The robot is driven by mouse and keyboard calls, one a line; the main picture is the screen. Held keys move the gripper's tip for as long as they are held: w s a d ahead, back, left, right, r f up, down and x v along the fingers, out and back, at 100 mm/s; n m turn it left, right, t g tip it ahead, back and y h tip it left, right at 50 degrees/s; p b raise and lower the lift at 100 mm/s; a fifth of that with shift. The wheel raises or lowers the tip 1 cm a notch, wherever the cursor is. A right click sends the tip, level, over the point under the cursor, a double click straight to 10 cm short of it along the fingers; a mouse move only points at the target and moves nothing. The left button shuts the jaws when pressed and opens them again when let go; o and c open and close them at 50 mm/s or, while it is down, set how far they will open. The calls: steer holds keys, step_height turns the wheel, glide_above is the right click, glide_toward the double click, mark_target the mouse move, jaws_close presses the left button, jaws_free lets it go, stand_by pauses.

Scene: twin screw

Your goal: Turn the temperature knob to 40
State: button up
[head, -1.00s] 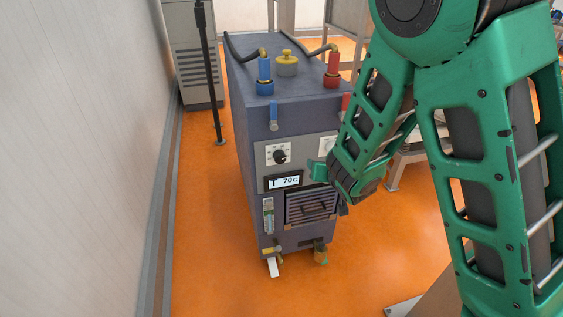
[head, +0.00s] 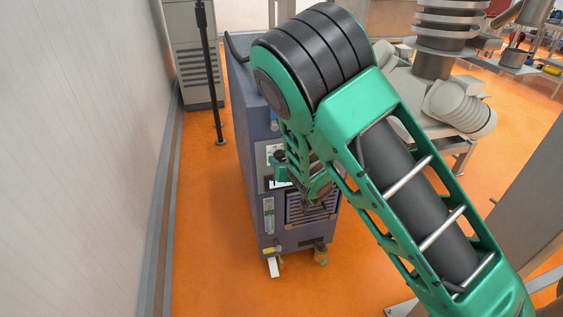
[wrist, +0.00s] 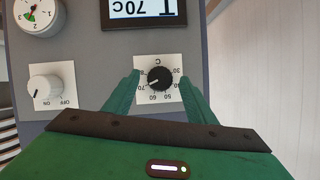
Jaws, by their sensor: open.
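The black temperature knob (wrist: 160,78) sits on a white dial plate marked C. Its white mark points near 70. The plate appears upside down in the wrist view. The display (wrist: 143,10) reads 70c. My gripper (wrist: 161,77) is open, with one green finger on each side of the knob in the picture. I cannot tell whether the fingers touch it or how deep they reach. In the head view my gripper (head: 281,166) is at the upper front panel of the dark machine (head: 252,150), and my arm hides the knob.
A white ON/OFF knob (wrist: 43,90) and a round gauge (wrist: 38,14) are on the same panel. A pale wall (head: 80,150) runs along the left. A black pole (head: 212,80) stands behind the machine. Orange floor (head: 205,250) lies open in front.

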steer(key=shift+w+a+f, duration=0.15)
steer(key=shift+w+f, duration=0.1)
steer(key=shift+w, duration=0.3)
steer(key=c, duration=1)
steer(key=shift+a, duration=0.2)
steer(key=shift+c, duration=0.2)
steer(key=shift+d, duration=0.1)
